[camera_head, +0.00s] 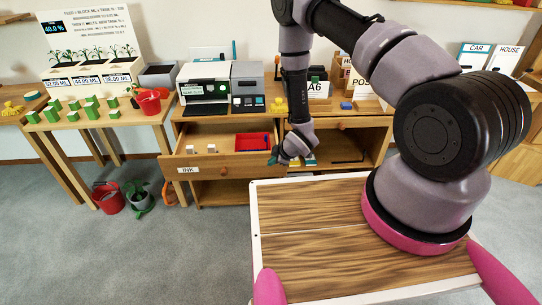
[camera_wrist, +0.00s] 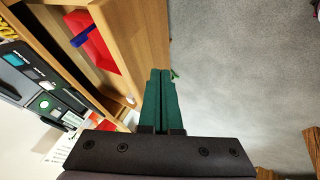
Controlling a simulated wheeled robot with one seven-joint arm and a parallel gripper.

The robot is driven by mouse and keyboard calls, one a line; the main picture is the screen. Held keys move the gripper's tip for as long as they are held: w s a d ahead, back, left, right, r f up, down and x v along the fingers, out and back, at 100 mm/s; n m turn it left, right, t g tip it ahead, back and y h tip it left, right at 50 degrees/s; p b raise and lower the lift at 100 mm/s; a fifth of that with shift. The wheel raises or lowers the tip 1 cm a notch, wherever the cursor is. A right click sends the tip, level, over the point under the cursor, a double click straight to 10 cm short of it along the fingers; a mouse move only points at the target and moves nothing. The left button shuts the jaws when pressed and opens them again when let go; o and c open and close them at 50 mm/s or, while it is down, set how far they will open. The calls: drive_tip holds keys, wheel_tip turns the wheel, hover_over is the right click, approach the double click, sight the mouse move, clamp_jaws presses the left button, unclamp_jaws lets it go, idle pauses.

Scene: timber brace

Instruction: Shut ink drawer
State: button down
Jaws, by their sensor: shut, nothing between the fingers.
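The ink drawer (camera_head: 222,172) is pulled out of the wooden desk in the head view, its front bearing an INK label (camera_head: 187,170) and a small knob. Inside are small white blocks (camera_head: 211,148) and a red tray (camera_head: 252,142) with a blue item. My gripper (camera_head: 272,158) is at the drawer's right front corner. In the wrist view its green fingers (camera_wrist: 160,74) are together and empty, beside the drawer's wooden front (camera_wrist: 140,38); whether they touch it I cannot tell. The red tray also shows there (camera_wrist: 97,50).
A printer (camera_head: 205,82) and a grey machine (camera_head: 247,85) stand on the desk. An open shelf space (camera_head: 340,150) is right of the drawer. A plant table (camera_head: 75,122) stands left, with a red bucket (camera_head: 108,197) on the floor. Grey carpet in front of the drawer is clear.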

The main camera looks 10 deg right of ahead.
sight(266, 158)
drive_tip(key=shift+w+f, duration=0.15)
drive_tip(key=shift+w, duration=2)
drive_tip(key=shift+w, duration=0.1)
